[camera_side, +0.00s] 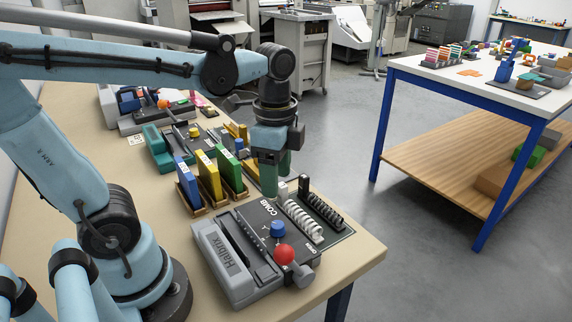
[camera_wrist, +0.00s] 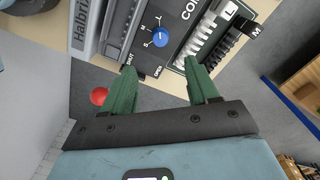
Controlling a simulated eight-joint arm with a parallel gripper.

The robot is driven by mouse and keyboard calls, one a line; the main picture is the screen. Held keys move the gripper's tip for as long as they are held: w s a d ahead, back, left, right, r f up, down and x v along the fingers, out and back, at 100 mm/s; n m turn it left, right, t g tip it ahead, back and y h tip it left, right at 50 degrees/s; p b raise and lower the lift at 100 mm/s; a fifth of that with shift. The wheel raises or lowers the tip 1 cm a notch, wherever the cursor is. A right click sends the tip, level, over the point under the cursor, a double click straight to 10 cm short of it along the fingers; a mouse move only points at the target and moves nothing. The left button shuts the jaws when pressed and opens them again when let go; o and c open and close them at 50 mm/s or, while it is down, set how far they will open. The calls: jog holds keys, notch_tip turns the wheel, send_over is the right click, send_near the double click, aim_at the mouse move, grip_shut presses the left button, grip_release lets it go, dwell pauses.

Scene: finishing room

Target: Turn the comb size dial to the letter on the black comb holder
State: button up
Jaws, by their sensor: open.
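The comb size dial (camera_side: 278,229) is a blue knob on the dark panel marked COMB. In the wrist view the dial (camera_wrist: 160,37) has the letters S, M and L around its left side and a pale mark on top; which letter it points to is unclear. The black comb holder (camera_side: 322,207) stands at the panel's far right edge; its tag (camera_wrist: 257,30) reads M. The white comb holder (camera_side: 303,221) beside it is tagged L (camera_wrist: 231,10). My gripper (camera_side: 270,188) is open and empty, its green fingers (camera_wrist: 160,66) pointing down, above and apart from the dial.
The grey Halbrix machine (camera_side: 226,264) lies left of the panel. A red ball knob (camera_side: 284,254) sits close to the dial; SHUT and OPEN are printed nearby. Blue, yellow and green upright blocks (camera_side: 209,176) stand behind the machine. The bench's front right corner (camera_side: 365,254) is clear.

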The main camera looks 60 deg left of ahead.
aim_at(278, 224)
jog(key=shift+f, duration=5.8)
jog(key=c, duration=1)
jog(key=shift+n, duration=0.4)
jog(key=n, duration=1.1)
jog(key=shift+c, duration=0.2)
